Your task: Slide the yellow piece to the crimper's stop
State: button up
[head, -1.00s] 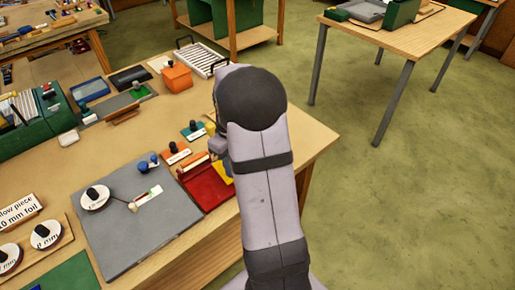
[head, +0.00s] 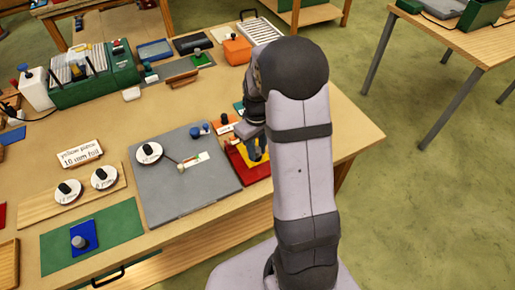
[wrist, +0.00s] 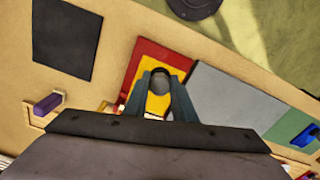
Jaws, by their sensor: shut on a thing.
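The yellow piece (wrist: 174,68) lies flat on a red tray (wrist: 143,56) in the wrist view; a little of it shows in the head view (head: 262,157), mostly hidden by my gripper. A round grey knob (wrist: 160,82) stands on the yellow piece. My gripper (wrist: 163,88) is shut on this knob, one finger on each side. In the head view my gripper (head: 256,150) is low over the red tray, partly behind my arm.
A blue piece (head: 84,236) lies on a green mat.

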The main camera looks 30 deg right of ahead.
aim_at(257, 158)
jog(key=shift+r, duration=0.1)
jog(key=shift+f+b, duration=1.75)
jog(key=shift+f, duration=1)
jog(key=shift+f, duration=0.3)
jog(key=shift+w, duration=0.85)
jog(key=o, duration=1.1)
jog(key=shift+r+b, duration=1.25)
jog(key=shift+r, duration=2.4)
